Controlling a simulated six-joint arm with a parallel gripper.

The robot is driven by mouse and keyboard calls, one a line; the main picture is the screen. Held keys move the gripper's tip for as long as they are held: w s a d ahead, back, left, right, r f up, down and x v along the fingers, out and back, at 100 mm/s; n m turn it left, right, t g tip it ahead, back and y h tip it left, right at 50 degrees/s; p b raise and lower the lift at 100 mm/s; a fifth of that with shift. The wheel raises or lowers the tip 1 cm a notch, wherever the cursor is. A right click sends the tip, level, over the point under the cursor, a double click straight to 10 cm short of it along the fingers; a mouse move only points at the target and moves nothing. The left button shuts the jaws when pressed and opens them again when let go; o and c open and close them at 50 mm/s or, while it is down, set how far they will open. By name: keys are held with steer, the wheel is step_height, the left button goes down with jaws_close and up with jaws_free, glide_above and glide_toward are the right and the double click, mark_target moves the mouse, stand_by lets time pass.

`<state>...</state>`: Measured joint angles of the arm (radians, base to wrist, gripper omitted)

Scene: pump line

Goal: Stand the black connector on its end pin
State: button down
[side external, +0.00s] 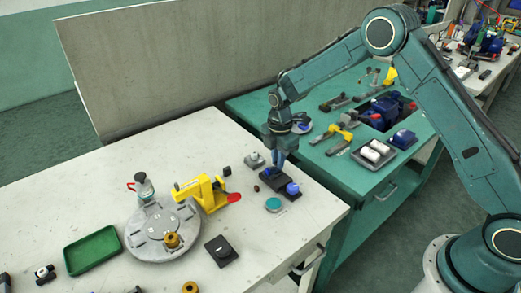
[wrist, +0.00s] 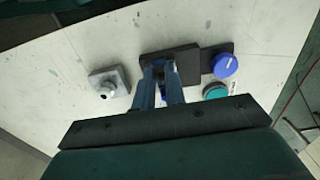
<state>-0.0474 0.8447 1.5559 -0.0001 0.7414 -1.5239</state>
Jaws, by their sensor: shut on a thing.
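The black connector appears to be the dark block (wrist: 185,58) under my fingertips in the wrist view. In the side view its dark shape (side external: 270,184) merges with the neighbouring black plate. My gripper (wrist: 162,68) points down at its left part, with the fingers close together and a bit of dark blue between them. It also shows in the side view (side external: 277,160). It is shut on the connector, though the fingers hide the exact contact. I cannot tell whether the connector touches the bench. A grey square plate with an upright pin (wrist: 107,85) stands to its left, apart from it.
A blue knob (wrist: 223,64) on a black plate and a teal disc (wrist: 215,92) are close on the right. A yellow clamp (side external: 205,192), a round grey fixture (side external: 160,232) and a green tray (side external: 92,250) stand farther left. The white bench (side external: 75,190) has bare areas.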

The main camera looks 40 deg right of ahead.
steer(key=shift+f, duration=0.1)
stand_by(0.4)
steer(key=c, duration=1.4)
jaws_free()
steer(key=shift+o, duration=0.2)
steer(key=shift+r, duration=3)
